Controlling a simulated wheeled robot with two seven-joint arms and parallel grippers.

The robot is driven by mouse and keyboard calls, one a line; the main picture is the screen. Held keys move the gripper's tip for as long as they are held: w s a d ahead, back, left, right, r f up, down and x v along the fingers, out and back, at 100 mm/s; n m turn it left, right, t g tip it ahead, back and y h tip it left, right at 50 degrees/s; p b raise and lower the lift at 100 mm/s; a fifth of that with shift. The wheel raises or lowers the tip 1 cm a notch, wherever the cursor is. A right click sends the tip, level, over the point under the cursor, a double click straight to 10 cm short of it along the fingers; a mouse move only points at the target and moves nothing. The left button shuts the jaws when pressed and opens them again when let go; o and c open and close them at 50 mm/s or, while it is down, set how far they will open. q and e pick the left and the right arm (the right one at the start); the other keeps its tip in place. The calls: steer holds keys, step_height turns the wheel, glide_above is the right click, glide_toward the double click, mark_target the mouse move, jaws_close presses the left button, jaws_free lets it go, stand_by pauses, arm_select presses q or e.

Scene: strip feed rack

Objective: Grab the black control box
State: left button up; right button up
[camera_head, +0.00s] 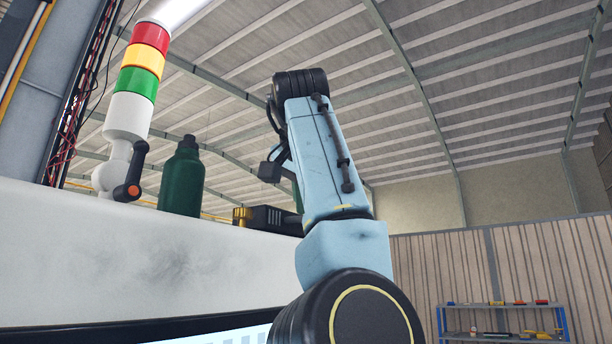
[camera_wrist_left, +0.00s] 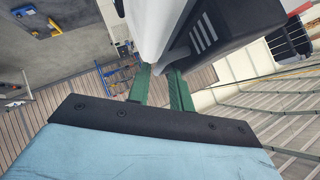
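The black control box (camera_head: 280,219), with a yellow part at its left end, lies on top of the white ledge. My left arm passes in front of its right end. In the left wrist view a dark block with light stripes (camera_wrist_left: 215,35), apparently the box, is close beyond the fingers. My left gripper (camera_wrist_left: 160,88) has two green fingers set apart, with nothing clearly held between them. In the head view it is mostly hidden behind my arm, with only a bit of green showing (camera_head: 297,193). My right gripper is in neither view.
A dark green bottle (camera_head: 182,180) stands left of the box on the white ledge (camera_head: 130,255). Left of it is a signal light (camera_head: 142,70) in red, yellow and green on a white base. A blue rack (camera_head: 505,322) is far off at the lower right.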

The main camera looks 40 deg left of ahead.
arm_select(q)
steer(key=shift+x, duration=1.25)
jaws_close()
